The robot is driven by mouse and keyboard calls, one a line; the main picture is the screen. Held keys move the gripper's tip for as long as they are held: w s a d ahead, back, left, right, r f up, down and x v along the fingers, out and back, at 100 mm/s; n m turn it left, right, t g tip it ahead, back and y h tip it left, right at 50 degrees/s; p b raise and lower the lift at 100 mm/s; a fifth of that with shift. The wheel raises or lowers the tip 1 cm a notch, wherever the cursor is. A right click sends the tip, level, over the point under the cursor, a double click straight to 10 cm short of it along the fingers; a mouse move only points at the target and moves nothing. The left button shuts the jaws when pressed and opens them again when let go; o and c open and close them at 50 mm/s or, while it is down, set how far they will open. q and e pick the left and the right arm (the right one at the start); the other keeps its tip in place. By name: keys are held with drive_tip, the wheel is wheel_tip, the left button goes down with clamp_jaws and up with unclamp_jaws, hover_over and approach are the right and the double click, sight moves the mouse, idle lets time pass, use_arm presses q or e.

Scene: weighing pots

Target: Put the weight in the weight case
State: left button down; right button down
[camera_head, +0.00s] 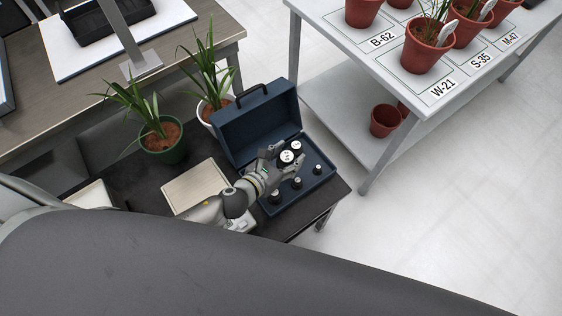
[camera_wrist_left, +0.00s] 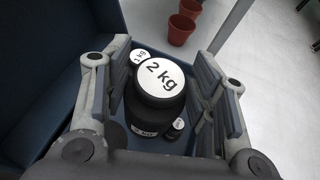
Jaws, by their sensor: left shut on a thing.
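The weight case (camera_head: 232,128) is a dark blue box with its lid open, standing on a dark table. My left gripper (camera_head: 284,160) is over the case interior, its fingers on either side of a black weight with a white top (camera_head: 287,157). In the left wrist view this weight (camera_wrist_left: 160,78) is marked 2 kg and stands upright between the fingers of the gripper (camera_wrist_left: 160,72), which is shut on it. Whether its base touches the case floor is hidden. A 1 kg weight (camera_wrist_left: 138,56) and smaller weights (camera_head: 317,169) sit in the case. My right gripper is not in view.
A pale square plate (camera_head: 195,186) lies left of the case. Two potted plants (camera_head: 163,142) (camera_head: 212,106) stand behind it. A white bench (camera_head: 440,95) with labelled pots is at the right, with an empty pot (camera_head: 384,120) on its lower shelf.

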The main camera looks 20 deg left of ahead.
use_arm(q)
drive_tip(key=shift+f+b+x, duration=0.2)
drive_tip(key=shift+b+x, duration=0.1)
drive_tip(key=shift+x, duration=0.85)
drive_tip(key=shift+s+a+f+b, duration=0.15)
drive_tip(key=shift+f+b, duration=0.45)
drive_tip(key=shift+f, duration=0.9)
drive_tip(key=c, duration=0.6)
unclamp_jaws()
drive_tip(key=shift+s+a+f, duration=0.1)
drive_tip(key=shift+s+f, duration=0.05)
drive_tip(key=shift+f, duration=0.2)
drive_tip(key=shift+r, duration=0.15)
drive_tip(key=v, duration=1.2)
